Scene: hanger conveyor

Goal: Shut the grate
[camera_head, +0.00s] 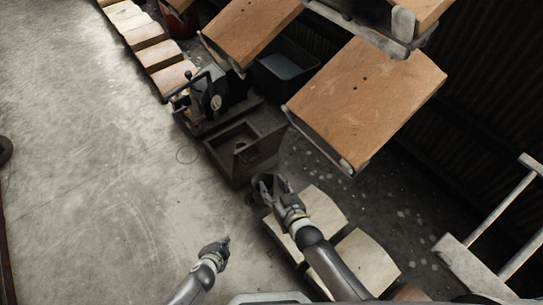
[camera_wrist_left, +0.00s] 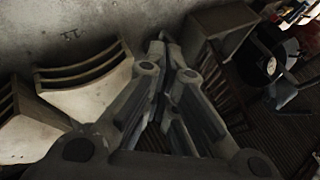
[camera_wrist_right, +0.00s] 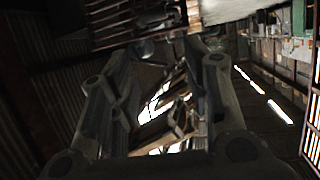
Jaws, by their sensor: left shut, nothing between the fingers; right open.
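A dark metal box with an open top (camera_head: 225,142) stands on the floor near the centre of the head view. A dark upright panel (camera_head: 264,152) at its right side looks like the grate; its bars cannot be made out there. A dark barred piece (camera_wrist_right: 135,20) shows at the top of the right wrist view, probably the grate. My right gripper (camera_head: 264,187) is open and empty, just below the panel in the head view; contact cannot be told. My left gripper (camera_head: 227,241) is shut and empty, lower left, apart from the box.
Pale wooden seats (camera_head: 318,207) stand beside my right forearm. Large wooden boards (camera_head: 365,95) hang from the conveyor above and right of the box. A black machine (camera_head: 205,98) stands behind the box. The concrete floor (camera_head: 90,170) at left is clear.

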